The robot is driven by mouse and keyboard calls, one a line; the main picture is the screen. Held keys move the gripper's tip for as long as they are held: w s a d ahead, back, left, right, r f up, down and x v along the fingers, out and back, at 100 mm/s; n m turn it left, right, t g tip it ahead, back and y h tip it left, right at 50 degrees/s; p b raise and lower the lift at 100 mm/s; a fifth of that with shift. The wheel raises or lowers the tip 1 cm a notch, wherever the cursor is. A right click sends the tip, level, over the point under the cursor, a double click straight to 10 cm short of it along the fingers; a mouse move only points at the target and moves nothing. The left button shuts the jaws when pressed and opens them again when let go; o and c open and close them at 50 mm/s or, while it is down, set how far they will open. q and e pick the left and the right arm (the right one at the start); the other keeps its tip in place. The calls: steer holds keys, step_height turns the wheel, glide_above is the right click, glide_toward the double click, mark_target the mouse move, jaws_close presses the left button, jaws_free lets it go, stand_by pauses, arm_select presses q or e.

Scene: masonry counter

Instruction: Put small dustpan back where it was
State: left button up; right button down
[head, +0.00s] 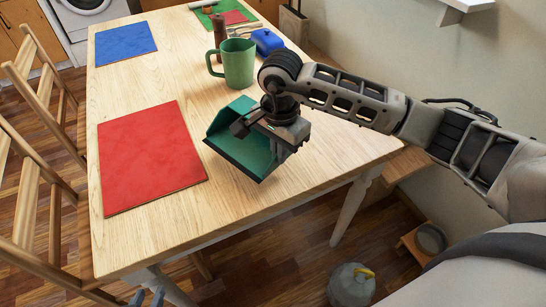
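The small dustpan (232,124) is green with a dark front lip. It is at the right part of the wooden table, tilted, beside the red mat. My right gripper (262,128) is over it and appears shut on it; the fingers partly hide the grip point. I cannot tell whether the dustpan touches the tabletop. My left gripper (148,298) shows only as two small tips, slightly apart, at the bottom edge, below the table's near edge and far from the dustpan.
The wooden table (190,83) holds a red mat (150,160), a blue mat (125,44), a green mug (237,62), a brown mill (220,32) and a blue butter dish (267,42). Wooden chairs (28,190) stand left. A grey kettle-like object (350,288) is on the floor.

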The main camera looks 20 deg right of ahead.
steer(key=shift+w+a+f, duration=0.15)
steer(key=shift+w+f, duration=0.3)
steer(key=shift+f, duration=0.1)
steer(key=shift+w+a+f, duration=0.15)
steer(key=shift+w+f, duration=0.3)
steer(key=shift+f, duration=0.05)
step_height(320, 180, down, 3)
steer(key=shift+w+p, duration=0.1)
steer(key=shift+p, duration=0.45)
steer(key=shift+f, duration=0.15)
steer(key=shift+f, duration=0.1)
steer(key=shift+f+b, duration=0.15)
steer(key=shift+b, duration=0.2)
steer(key=c, duration=1.6)
jaws_free()
steer(key=shift+c, duration=0.2)
